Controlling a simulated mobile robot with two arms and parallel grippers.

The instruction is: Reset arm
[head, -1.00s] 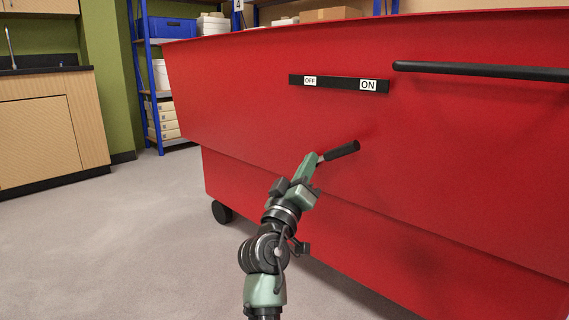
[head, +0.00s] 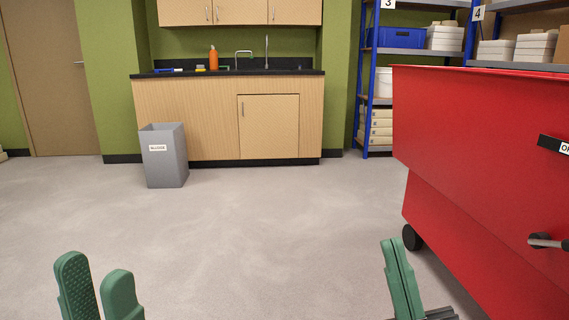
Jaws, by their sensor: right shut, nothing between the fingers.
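My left gripper (head: 96,272) shows at the bottom left of the head view. Its two green fingers stand apart with nothing between them. My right gripper (head: 393,243) shows at the bottom, right of the middle. Its green fingers are closed together and hold nothing. It is apart from the red cart, to the left of it. The lever (head: 545,242) on the cart's side shows at the right edge, partly cut off.
The red wheeled cart (head: 470,145) fills the right side. A grey bin (head: 165,165) stands before the wooden sink cabinet (head: 215,120). Blue shelving (head: 368,90) with boxes stands behind the cart. The floor (head: 240,220) between is clear.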

